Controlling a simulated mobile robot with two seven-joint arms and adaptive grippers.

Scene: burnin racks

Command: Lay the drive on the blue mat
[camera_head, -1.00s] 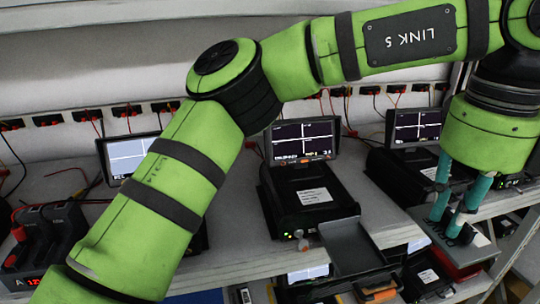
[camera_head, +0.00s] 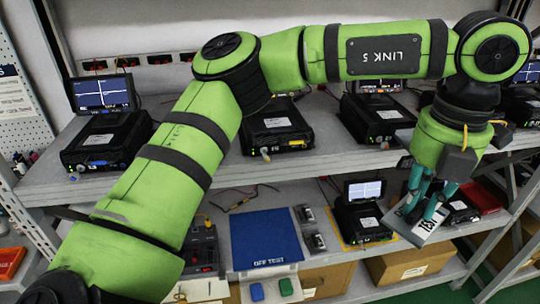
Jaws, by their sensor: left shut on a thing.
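My left gripper (camera_head: 426,210) is at the right, its teal fingers pointing down and shut on a flat grey drive (camera_head: 418,229). The drive hangs tilted, with dark lettering on its face partly hidden by the fingers. The blue mat (camera_head: 264,237) lies flat and bare on the lower shelf, with an "OFF TEST" label at its front edge. The gripper and drive are to the right of the mat and apart from it. My right gripper is not in view.
A small screen unit (camera_head: 361,221) stands on the lower shelf between mat and drive. Several black test units (camera_head: 276,126) line the upper shelf (camera_head: 330,163).

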